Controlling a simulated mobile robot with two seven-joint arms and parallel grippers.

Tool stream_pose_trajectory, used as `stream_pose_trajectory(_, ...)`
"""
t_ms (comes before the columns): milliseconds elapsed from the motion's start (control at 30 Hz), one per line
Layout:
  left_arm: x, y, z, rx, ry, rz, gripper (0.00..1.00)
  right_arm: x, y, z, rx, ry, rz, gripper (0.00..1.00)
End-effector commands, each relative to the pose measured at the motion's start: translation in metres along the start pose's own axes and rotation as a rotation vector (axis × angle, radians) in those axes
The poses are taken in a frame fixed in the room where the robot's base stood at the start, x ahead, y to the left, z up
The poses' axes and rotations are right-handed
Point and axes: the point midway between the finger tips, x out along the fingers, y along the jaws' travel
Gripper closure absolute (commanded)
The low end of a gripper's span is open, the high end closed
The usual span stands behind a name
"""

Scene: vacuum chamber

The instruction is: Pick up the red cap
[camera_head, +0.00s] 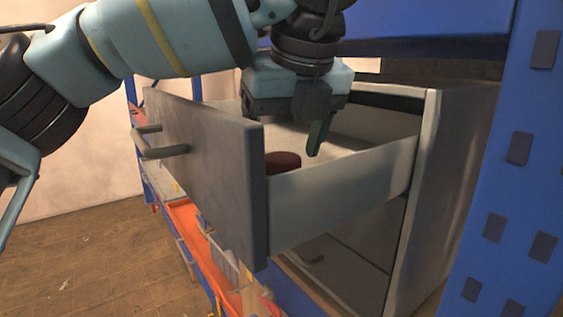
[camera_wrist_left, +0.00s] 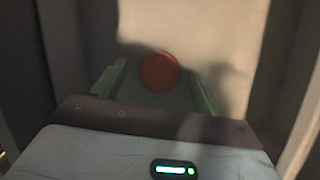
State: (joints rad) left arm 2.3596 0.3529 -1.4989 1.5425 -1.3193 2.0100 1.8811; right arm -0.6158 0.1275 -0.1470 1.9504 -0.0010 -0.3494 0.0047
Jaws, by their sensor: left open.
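The red cap (camera_head: 283,161) lies inside the open drawer (camera_head: 340,190), close behind its grey front panel. My left gripper (camera_head: 300,145) reaches down into the drawer from above, with one green finger showing right of the cap. In the left wrist view the cap (camera_wrist_left: 159,71) is a round red disc on the pale drawer floor. The two green fingers of my left gripper (camera_wrist_left: 160,85) stand apart on either side, with the cap between and slightly beyond their tips. The gap between them is empty. My right gripper is not in either view.
The drawer front (camera_head: 215,160) with its bar handle (camera_head: 160,148) and the drawer's side wall surround the gripper closely. The grey cabinet (camera_head: 455,170) and a blue perforated post (camera_head: 520,160) stand to the right. Orange trays (camera_head: 195,235) lie below. The wooden floor at left is clear.

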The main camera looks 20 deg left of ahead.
Motion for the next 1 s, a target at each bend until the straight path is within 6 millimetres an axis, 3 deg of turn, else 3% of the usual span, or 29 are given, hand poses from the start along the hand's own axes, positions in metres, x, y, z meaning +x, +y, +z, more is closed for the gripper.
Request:
stream_pose_trajectory(367, 0.0094, 0.0002, -0.0003, -0.001, -0.002, -0.002, 0.28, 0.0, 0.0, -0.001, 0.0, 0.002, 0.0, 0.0)
stream_pose_trajectory(733, 0.0094, 0.0001, -0.0003, -0.001, -0.001, -0.002, 0.75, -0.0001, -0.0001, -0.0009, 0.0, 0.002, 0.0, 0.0)
stream_pose_trajectory(1000, 0.0084, 0.0001, 0.0, -0.001, -0.001, -0.002, 0.76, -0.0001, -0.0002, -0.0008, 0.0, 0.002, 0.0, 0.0)
